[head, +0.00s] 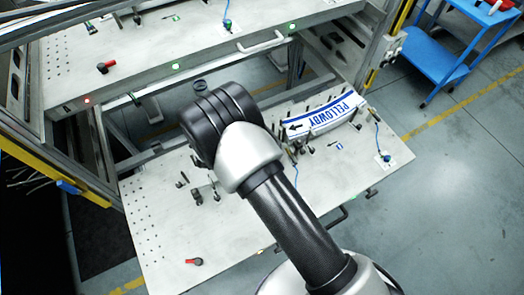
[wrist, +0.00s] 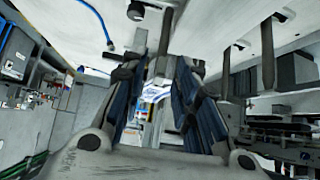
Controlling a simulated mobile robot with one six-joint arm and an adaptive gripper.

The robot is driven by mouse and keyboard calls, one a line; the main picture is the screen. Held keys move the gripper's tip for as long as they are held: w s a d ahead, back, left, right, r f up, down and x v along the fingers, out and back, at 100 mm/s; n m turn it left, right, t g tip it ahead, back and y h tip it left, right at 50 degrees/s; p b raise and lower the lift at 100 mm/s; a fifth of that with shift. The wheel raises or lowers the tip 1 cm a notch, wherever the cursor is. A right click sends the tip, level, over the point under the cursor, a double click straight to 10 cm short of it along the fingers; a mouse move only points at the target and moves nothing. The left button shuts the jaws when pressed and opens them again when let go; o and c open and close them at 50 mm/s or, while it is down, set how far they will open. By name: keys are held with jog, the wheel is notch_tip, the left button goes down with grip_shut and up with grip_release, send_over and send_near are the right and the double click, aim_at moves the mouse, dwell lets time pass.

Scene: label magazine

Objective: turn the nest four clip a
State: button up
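A white and blue label piece (wrist: 156,93) shows through the gap. Which clip is nest four clip a cannot be told.
Small dark clips (head: 197,194) stand left of my arm. A red-handled part (head: 194,261) lies at the plate's front left. An upper shelf (head: 150,50) overhangs the back. A blue cart (head: 440,50) stands beyond.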

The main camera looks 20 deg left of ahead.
jog(key=v, duration=1.2)
